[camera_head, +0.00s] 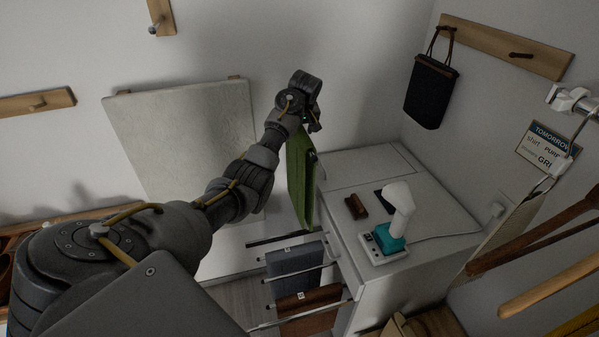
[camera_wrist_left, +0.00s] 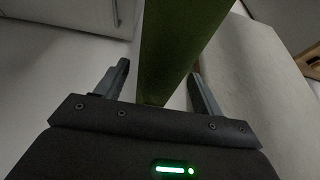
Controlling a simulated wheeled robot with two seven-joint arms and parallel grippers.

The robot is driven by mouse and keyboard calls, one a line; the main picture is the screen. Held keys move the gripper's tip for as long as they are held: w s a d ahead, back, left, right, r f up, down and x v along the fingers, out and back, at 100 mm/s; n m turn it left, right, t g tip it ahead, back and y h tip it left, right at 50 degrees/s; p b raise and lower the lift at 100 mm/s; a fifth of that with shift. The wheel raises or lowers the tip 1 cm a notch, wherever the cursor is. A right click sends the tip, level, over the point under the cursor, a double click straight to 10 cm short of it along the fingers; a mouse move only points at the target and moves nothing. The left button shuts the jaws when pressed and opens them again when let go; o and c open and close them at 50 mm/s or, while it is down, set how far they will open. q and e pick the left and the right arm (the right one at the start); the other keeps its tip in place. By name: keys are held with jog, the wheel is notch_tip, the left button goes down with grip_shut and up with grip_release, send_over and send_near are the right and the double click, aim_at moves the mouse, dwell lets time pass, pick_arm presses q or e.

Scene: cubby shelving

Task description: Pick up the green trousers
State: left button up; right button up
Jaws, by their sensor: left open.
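The green trousers (camera_head: 301,180) hang in a long, narrow drop beside the white cabinet, below my left gripper (camera_head: 313,122). My left arm reaches up from the lower left to them. In the left wrist view the green trousers (camera_wrist_left: 180,40) run as a broad strip between the two fingers of my left gripper (camera_wrist_left: 162,85). The fingers stand apart on either side of the cloth, with a gap visible at the left. The gripper hides the top of the trousers in the head view. My right gripper is not in view.
A white cabinet (camera_head: 345,170) carries a steamer or iron-like device (camera_head: 398,212) on a teal base and a small brown object (camera_head: 356,207). Grey trousers (camera_head: 294,262) and brown trousers (camera_head: 308,305) hang on rails below. A black bag (camera_head: 431,92) hangs from a wall peg.

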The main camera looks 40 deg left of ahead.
pick_arm(q)
jog(key=shift+w+f, duration=0.1)
jog(key=shift+w+f, duration=0.1)
jog(key=shift+f, duration=0.1)
jog(key=shift+c, duration=0.5)
grip_shut()
